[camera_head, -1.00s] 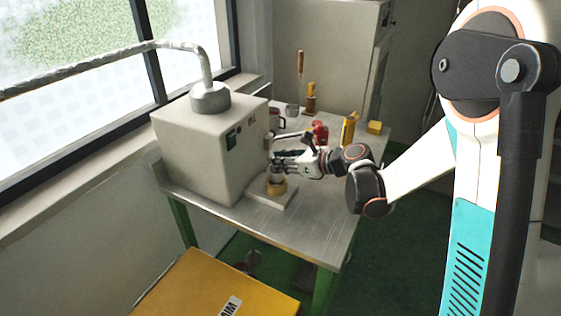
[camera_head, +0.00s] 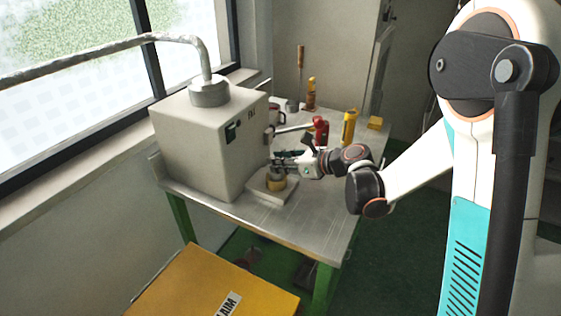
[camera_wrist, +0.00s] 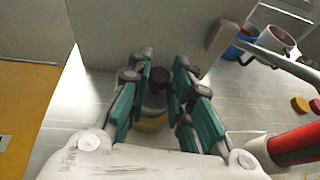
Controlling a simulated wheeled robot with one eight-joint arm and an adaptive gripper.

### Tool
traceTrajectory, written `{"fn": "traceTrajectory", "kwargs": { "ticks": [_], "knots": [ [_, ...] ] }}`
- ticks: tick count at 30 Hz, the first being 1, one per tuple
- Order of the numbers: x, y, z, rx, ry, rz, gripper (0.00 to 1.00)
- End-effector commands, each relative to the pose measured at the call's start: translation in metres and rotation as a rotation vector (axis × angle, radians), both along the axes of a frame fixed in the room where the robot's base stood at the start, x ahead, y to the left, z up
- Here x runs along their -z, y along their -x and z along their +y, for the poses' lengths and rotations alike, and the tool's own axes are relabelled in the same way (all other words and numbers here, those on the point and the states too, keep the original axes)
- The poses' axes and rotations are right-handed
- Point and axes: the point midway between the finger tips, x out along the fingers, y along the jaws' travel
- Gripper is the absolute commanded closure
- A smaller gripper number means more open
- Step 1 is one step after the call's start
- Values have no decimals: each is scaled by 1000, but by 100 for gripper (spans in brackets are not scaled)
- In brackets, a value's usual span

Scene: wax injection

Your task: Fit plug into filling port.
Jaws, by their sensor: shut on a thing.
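My gripper (camera_head: 284,162) is beside the front of the grey machine, just above a brass-coloured round mould (camera_head: 275,184) on a pale square base. In the wrist view my gripper (camera_wrist: 163,75) has its two green-padded fingers closed around a small dark round piece, apparently the plug (camera_wrist: 158,82). The mould's yellow ring (camera_wrist: 150,124) shows between the fingers, close to the dark piece. I cannot tell whether plug and mould touch. The filling port cannot be made out; the fingers and plug cover the mould's top.
The grey machine (camera_head: 195,145) stands close left of my gripper. A metal lever (camera_head: 292,128) and a red-handled tool (camera_head: 320,130) lie behind it. The table's front right (camera_head: 315,215) is clear.

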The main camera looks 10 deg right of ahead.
Motion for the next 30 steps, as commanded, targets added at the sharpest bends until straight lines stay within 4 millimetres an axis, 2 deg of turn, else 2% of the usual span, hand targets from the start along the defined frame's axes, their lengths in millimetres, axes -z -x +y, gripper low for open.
{"fn": "traceTrajectory", "kwargs": {
  "ticks": [29, 30],
  "knots": [
    [23, 0, 0, 0, 0, 0, 100],
    [22, 0, 0, 0, 0, 0, 73]
  ]
}}
